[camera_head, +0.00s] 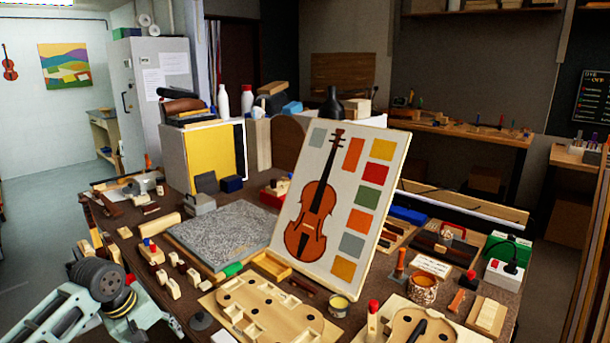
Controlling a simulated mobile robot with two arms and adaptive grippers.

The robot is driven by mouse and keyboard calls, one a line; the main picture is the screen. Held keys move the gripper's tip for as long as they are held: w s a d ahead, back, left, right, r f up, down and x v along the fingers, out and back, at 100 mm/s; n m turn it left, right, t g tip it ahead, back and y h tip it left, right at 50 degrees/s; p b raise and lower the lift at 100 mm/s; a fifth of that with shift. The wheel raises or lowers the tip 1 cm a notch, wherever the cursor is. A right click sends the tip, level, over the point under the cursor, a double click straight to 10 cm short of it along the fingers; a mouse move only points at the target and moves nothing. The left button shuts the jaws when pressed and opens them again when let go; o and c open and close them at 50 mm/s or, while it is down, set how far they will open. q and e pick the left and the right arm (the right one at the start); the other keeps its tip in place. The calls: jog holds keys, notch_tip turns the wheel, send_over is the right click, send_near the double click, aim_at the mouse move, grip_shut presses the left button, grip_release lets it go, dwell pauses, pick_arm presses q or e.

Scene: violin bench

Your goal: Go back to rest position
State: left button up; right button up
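Part of my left arm, a light grey link with a dark round joint, shows at the lower left in the head view, in front of the bench's near left corner. No gripper fingers show on it; the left gripper is outside the picture or hidden. My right arm and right gripper are not in view. The workbench (139,229) fills the middle of the view. I see nothing held.
A violin picture board (330,155) with colour squares leans upright on the bench. A grey stone slab (226,232), wooden moulds (268,310), small blocks and tools crowd the top. Open floor (38,240) lies to the left. A second bench (455,125) stands behind.

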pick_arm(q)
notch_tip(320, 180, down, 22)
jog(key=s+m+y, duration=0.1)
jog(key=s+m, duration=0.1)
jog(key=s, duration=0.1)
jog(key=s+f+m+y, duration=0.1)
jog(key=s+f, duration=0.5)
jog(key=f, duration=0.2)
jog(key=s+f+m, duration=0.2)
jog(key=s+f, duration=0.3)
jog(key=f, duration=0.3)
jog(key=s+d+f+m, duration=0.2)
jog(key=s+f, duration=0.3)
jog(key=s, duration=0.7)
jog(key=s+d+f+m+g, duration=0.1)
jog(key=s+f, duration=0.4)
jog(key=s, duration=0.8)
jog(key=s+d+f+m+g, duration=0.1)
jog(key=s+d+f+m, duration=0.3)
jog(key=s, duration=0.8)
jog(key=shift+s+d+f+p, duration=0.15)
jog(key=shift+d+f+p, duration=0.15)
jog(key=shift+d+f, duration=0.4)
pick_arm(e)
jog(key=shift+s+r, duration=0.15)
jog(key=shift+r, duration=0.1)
